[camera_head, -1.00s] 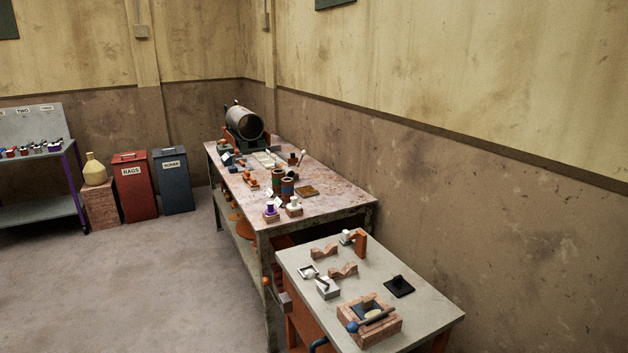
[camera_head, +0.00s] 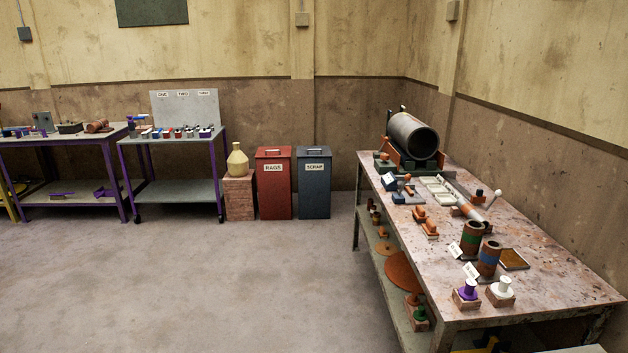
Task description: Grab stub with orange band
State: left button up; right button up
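Two short brown pipe stubs stand upright on the right workbench (camera_head: 540,275). One stub (camera_head: 471,239) has a green band and the other stub (camera_head: 488,259) has a blue band. White tags lean beside them. I cannot make out an orange band on any stub. A small reddish-brown cylinder (camera_head: 97,126) lies on the far left purple-legged table (camera_head: 65,139), too small to tell whether it is a stub or banded. Neither of my grippers is in view.
A large pipe (camera_head: 412,137) rests in a cradle at the bench's back. Purple (camera_head: 467,291) and white (camera_head: 502,288) spools stand at its front. A purple-legged rack (camera_head: 178,192), red rags bin (camera_head: 274,190) and blue scrap bin (camera_head: 314,190) line the back. The floor (camera_head: 230,290) is clear.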

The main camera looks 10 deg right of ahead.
aim_at(464, 206)
jog(key=i+j+z, duration=0.1)
jog(key=i+z, duration=0.2)
jog(key=i, duration=0.15)
jog(key=i+j+z, duration=0.3)
jog(key=i, duration=0.15)
jog(key=i+j+z, duration=0.3)
jog(key=i, duration=0.15)
jog(key=l, duration=0.1)
